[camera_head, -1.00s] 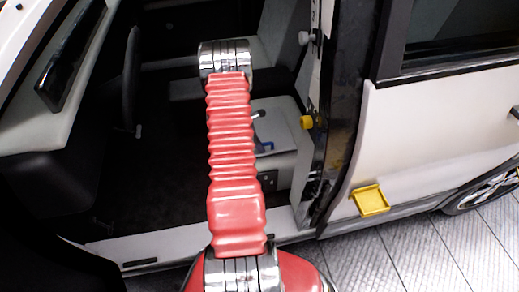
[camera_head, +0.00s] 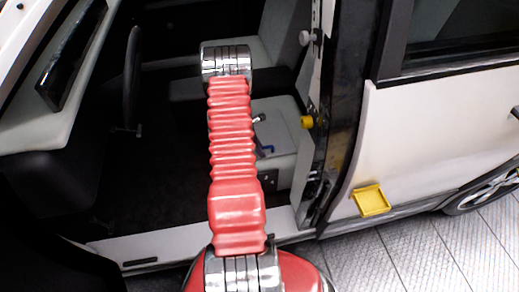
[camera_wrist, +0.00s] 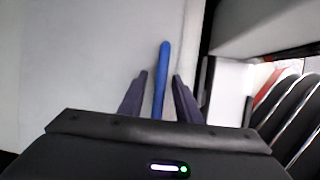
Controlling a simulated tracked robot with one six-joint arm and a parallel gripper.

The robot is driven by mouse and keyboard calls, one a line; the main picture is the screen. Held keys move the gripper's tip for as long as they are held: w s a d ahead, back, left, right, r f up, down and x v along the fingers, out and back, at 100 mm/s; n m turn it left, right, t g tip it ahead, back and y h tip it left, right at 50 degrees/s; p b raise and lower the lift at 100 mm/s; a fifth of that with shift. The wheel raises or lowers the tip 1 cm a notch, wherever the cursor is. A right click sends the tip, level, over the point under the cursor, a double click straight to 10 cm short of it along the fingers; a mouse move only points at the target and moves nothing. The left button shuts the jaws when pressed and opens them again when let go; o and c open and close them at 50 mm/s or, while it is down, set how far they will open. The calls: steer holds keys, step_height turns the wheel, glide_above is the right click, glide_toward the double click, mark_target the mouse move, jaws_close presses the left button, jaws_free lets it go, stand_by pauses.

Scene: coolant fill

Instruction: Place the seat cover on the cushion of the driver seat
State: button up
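The seat cover appears to be the light grey panel (camera_head: 283,128) in the doorway, partly hidden behind my red arm. In the wrist view a pale grey surface (camera_wrist: 75,65) fills the left, and the blue bar (camera_wrist: 163,65) runs between the fingers of my gripper (camera_wrist: 160,76). The fingers are apart, with a visible gap on the left and a narrower one on the right; I cannot tell the depth between them and the bar. In the head view my gripper is hidden behind the arm. The driver seat cushion cannot be made out separately.
The door pillar (camera_head: 345,110) stands close to the right of the arm, with a yellow knob (camera_head: 307,122). The steering wheel (camera_head: 131,80) is at the left. The other seat (camera_head: 280,48) lies farther in.

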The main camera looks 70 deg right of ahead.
steer(key=shift+r, duration=0.1)
steer(key=v, duration=1.1)
steer(key=shift+a+r, duration=0.2)
steer(key=shift+r, duration=0.15)
steer(key=shift+w, duration=0.2)
steer(key=w+a+r+m+t+h, duration=0.1)
steer(key=w+a+r+m+t, duration=0.1)
steer(key=w+a+r, duration=0.85)
steer(key=w+a+r+m+t, duration=0.1)
steer(key=w+a+r+t, duration=0.1)
steer(key=w+a+r, duration=0.85)
steer(key=s+a+r+m+t, duration=0.1)
steer(key=s+a+r, duration=0.1)
steer(key=a+r, duration=0.6)
steer(key=s+a+r+m+t, duration=0.1)
steer(key=s+a+r+t, duration=0.2)
steer(key=a, duration=0.8)
steer(key=s+a+r+y, duration=0.2)
steer(key=s+a, duration=0.1)
steer(key=a, duration=0.5)
steer(key=s+a+r+t+y, duration=0.1)
steer(key=s+a, duration=0.3)
steer(key=a, duration=0.4)
steer(key=shift+s+r+m+y, duration=0.35)
steer(key=shift+r+m+y, duration=0.05)
steer(key=shift+r, duration=0.05)
